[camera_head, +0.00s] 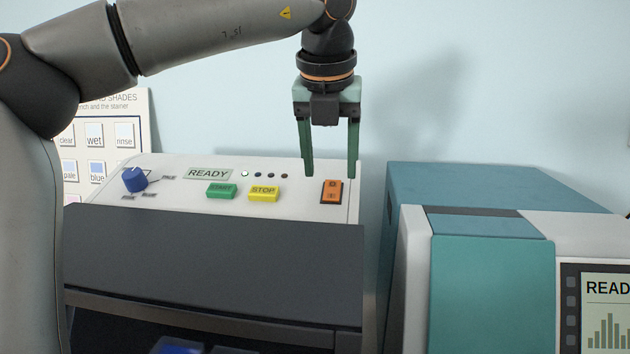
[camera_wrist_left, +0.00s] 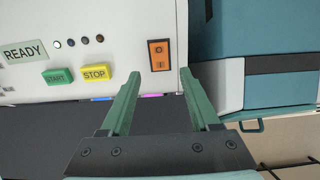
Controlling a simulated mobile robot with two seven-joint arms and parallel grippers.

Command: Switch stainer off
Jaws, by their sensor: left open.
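The stainer (camera_head: 290,225) is a white and dark grey machine with a sloped control panel. An orange rocker switch (camera_head: 332,192) sits at the right end of its panel, and it also shows in the left wrist view (camera_wrist_left: 159,55). A display reads READY (camera_head: 207,173), and one indicator light beside it glows pale green. My left gripper (camera_head: 331,174) points down over the right end of the panel, with its green fingers spread and nothing between them. In the head view the fingertips appear just above the switch, one to each side. I cannot tell the exact gap. My right gripper is not in view.
A green START button (camera_head: 221,191), a yellow STOP button (camera_head: 263,194) and a blue knob (camera_head: 134,179) sit left of the switch. A teal and white machine (camera_head: 490,190) stands close on the right. A chart of shades (camera_head: 95,140) stands behind on the left.

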